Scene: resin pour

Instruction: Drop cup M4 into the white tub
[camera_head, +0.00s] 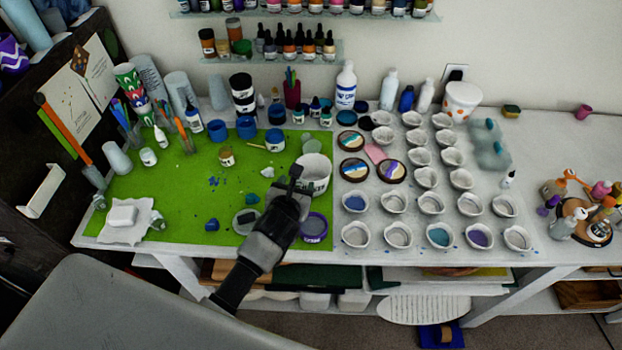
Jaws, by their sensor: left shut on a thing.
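My left gripper (293,180) reaches in from the bottom and is shut at the right side of the green mat. I take the thing in it to be cup M4, but the dark fingers hide it and I cannot read a label. A white tub (320,186) with dark marks on its wall stands upright at the mat's right edge. The fingertips overlap the tub's left rim in the picture; I cannot tell whether they touch it or are above it. My right gripper is not in view.
Rows of small pale cups (397,236) fill the table right of the tub, some with coloured contents. A purple-rimmed jar (314,228) stands close in front. A white container with orange spots (462,100) stands at the wall.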

